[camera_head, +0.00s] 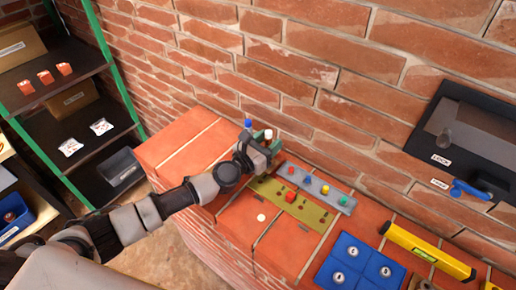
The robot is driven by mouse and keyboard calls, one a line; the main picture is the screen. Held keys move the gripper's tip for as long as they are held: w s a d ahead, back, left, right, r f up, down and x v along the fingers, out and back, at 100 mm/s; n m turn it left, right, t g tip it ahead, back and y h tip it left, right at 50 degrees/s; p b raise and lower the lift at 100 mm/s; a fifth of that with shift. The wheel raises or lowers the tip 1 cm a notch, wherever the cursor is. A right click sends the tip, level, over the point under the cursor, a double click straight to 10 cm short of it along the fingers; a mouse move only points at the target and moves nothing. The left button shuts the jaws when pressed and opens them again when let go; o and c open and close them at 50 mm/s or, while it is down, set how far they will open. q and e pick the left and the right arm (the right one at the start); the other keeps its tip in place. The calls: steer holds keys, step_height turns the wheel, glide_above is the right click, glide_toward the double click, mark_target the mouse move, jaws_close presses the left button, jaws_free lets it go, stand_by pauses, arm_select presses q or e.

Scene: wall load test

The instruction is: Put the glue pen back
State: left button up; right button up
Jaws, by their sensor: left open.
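My left arm comes in from the left, and its gripper (268,145) is over the back part of the brick ledge, close to the wall. The jaws are open. A small blue-topped item (248,124) and a small white-topped item (268,134) show just behind the gripper and are partly hidden by it. I cannot tell for sure which of them, if either, is the glue pen, nor whether the jaws touch them. My right gripper is not in view.
A grey strip (316,188) with coloured knobs and an olive strip (291,204) lie right of the gripper. A blue panel (352,258) and a yellow level (428,250) lie farther right. A dark box (466,135) is on the wall. Shelves (62,92) stand left.

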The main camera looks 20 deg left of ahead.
arm_select(q)
steer(key=b+v, duration=0.1)
steer(key=v, duration=1)
steer(key=shift+s+a+r+b, duration=0.1)
steer(key=shift+s+a+b, duration=0.15)
steer(key=shift+s, duration=0.25)
stand_by(0.5)
